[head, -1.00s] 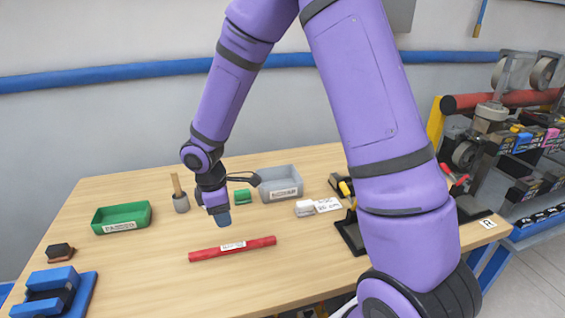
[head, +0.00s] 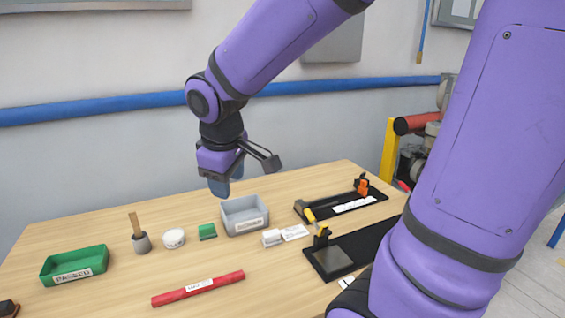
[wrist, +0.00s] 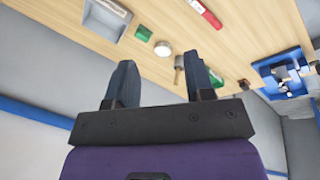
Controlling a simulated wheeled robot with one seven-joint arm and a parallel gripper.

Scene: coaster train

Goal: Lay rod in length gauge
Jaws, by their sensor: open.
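The red rod (head: 198,288) with a white label lies on the wooden table near its front. It also shows at the top of the wrist view (wrist: 206,12). Two black fixtures stand at the right of the table: a rear one (head: 345,203) with orange and yellow parts, and a nearer one (head: 332,262) with a yellow-topped post, partly hidden by my arm. I cannot tell for sure which is the length gauge. My gripper (head: 220,186) is raised above the back of the table, apart from the rod. In the wrist view its two fingers (wrist: 162,85) are spread and empty.
A green tray labelled PASSED (head: 75,266) is at the left and a grey bin (head: 244,214) at the back. A wooden-handled tool (head: 140,238), white round container (head: 174,239), green block (head: 207,231) and white block (head: 271,237) stand between. A blue fixture (wrist: 285,75) shows in the wrist view.

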